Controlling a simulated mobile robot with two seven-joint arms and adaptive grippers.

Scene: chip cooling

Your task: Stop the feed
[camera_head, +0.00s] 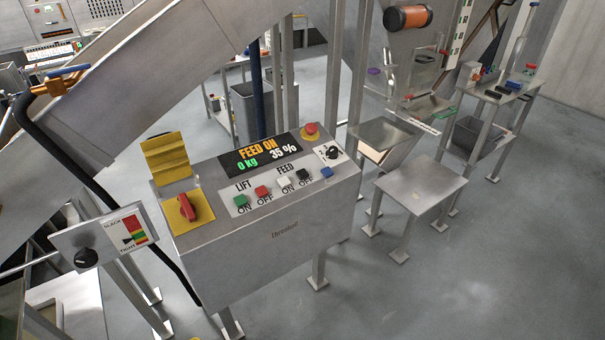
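A grey control box (262,243) stands in the middle on legs. Its display (259,152) reads "FEED ON", "0 kg" and "35 %". Under the FEED label are a white ON button (282,181) and a black OFF button (303,174). Under LIFT are a green ON button (240,201) and a red OFF button (262,191). A blue button (326,172) sits at the right end of the row. A red mushroom button (311,129) is at the back right, near a black knob (328,153). Neither gripper is in view.
A red rotary switch (189,207) on a yellow plate and a raised yellow flap (165,158) are at the box's left. A slack/tight gauge panel (105,238) stands further left. A low metal stand (423,188) is to the right. Floor (480,270) is clear at front right.

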